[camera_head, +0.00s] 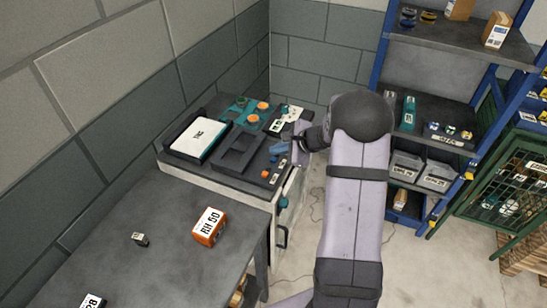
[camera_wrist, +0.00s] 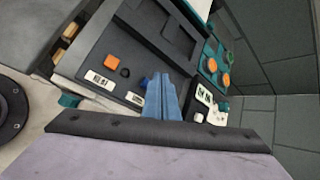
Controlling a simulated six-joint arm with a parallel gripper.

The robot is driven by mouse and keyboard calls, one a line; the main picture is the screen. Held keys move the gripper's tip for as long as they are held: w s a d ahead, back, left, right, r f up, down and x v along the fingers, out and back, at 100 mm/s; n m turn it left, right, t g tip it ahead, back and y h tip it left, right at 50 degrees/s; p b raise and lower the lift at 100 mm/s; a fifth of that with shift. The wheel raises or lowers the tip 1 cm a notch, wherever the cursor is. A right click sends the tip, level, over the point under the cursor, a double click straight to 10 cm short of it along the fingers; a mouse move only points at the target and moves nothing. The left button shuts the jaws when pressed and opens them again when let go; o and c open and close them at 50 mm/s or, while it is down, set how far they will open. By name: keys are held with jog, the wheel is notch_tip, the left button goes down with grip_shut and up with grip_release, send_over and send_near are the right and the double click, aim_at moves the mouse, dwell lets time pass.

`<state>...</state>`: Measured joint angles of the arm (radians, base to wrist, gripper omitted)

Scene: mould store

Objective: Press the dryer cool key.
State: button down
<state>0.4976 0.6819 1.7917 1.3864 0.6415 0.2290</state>
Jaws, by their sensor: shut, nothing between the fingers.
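The dryer (camera_head: 225,172) is a dark-topped bench unit with a white front, standing at the end of the table in the head view. In the wrist view its dark key panel (camera_wrist: 88,62) carries an orange key (camera_wrist: 112,62), a small black knob (camera_wrist: 125,72) and a blue key (camera_wrist: 143,82). Small white labels lie beside them, too small to read, so I cannot tell which is the cool key. My gripper (camera_wrist: 163,80) has blue fingers, shut and empty, right beside the blue key and partly covering that area. Contact cannot be told. The gripper also shows in the head view (camera_head: 279,148).
A teal panel with orange knobs (camera_head: 263,106) lies at the back of the unit. A white-topped block (camera_head: 200,137) sits at its left. An orange box (camera_head: 210,227) stands on the grey table (camera_head: 165,260). Blue shelving (camera_head: 460,45) stands right of my arm.

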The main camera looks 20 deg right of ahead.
aim_at(277, 163)
jog(key=shift+r, duration=0.1)
notch_tip(277, 163, up, 6)
jog(key=p, duration=0.4)
dwell(0.4)
dwell(0.4)
